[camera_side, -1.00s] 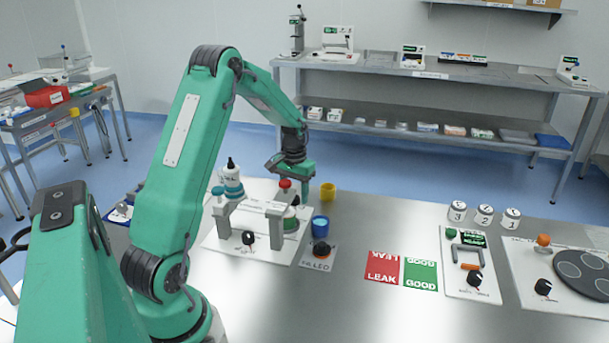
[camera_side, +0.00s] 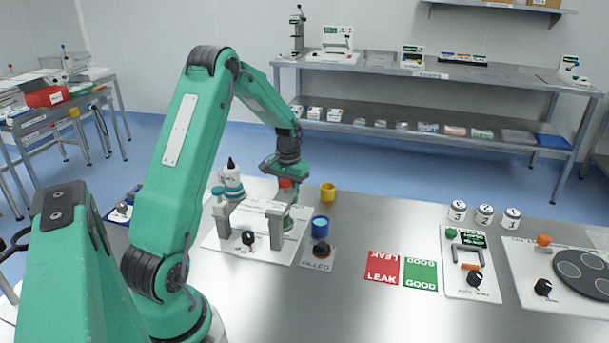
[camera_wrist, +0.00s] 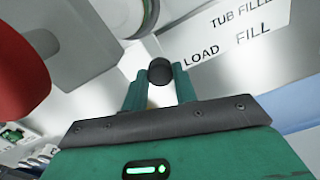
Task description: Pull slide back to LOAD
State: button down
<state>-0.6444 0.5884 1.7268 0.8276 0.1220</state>
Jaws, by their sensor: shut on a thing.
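My gripper (camera_wrist: 160,74) is shut on a round black knob (camera_wrist: 159,70), with one green finger on each side of it in the wrist view. The printed word LOAD (camera_wrist: 201,54) lies just right of the knob, with FILL (camera_wrist: 253,34) farther right. In the side view my gripper (camera_side: 279,170) is at the tub fill station (camera_side: 225,243), behind its right grey post (camera_side: 276,228). The knob and most of the slide are hidden there.
A red knob (camera_side: 285,183) stands close to my gripper; it looms at the wrist view's left edge (camera_wrist: 18,75). A white bottle (camera_side: 231,178) is to the left. A blue cup (camera_side: 320,226) and a yellow cup (camera_side: 328,191) stand to the right.

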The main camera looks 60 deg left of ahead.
jog(key=shift+s+a, duration=0.75)
jog(key=c, duration=1.1)
grip_release()
notch_tip(320, 180, up, 8)
